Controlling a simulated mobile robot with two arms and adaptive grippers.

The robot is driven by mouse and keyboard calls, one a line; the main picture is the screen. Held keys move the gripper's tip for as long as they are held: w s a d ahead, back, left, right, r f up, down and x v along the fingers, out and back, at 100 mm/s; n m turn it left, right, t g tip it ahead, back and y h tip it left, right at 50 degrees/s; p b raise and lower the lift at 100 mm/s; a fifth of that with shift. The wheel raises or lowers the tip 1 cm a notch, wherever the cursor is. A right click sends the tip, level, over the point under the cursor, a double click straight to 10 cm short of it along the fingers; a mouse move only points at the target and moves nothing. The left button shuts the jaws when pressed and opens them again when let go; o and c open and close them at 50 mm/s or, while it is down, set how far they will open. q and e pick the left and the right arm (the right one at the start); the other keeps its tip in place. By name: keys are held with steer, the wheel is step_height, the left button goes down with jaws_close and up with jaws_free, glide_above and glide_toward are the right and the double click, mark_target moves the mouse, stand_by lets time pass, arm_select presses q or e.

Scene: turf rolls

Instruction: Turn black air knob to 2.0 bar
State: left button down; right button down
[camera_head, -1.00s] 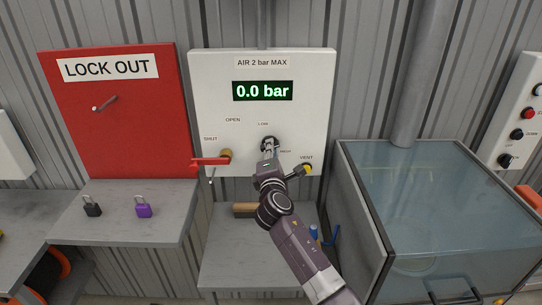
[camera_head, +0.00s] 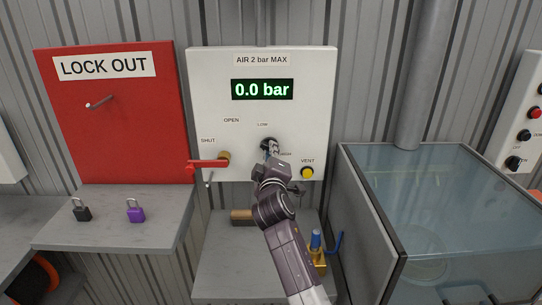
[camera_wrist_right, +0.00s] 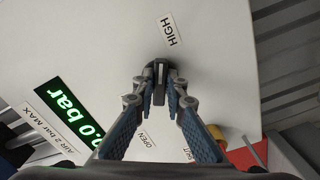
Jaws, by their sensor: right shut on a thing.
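The white air panel (camera_head: 210,85) has a green display (camera_head: 262,90) reading 0.0 bar. The black air knob (camera_head: 265,143) sits at the panel's lower middle, between LOW and HIGH labels, mostly hidden by my right gripper (camera_head: 271,150). In the right wrist view my right gripper (camera_wrist_right: 160,80) has its fingertips closed together on the black knob (camera_wrist_right: 158,67), beside the HIGH label. My left gripper is not in view.
A red lever (camera_head: 207,164) lies sideways at the panel's lower left, by the SHUT label. A yellow VENT button (camera_head: 307,173) is close on the right. A grey shelf (camera_head: 115,232) with two padlocks stands left, and a glass-topped cabinet (camera_head: 440,200) right.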

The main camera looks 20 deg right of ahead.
steer(key=shift+f+m, duration=0.2)
steer(key=shift+m, duration=0.2)
steer(key=c, duration=2)
jaws_free()
steer(key=shift+r, duration=0.1)
steer(key=shift+o, duration=0.2)
steer(key=shift+s, duration=0.1)
steer(key=v, duration=0.7)
steer(key=shift+s, duration=0.25)
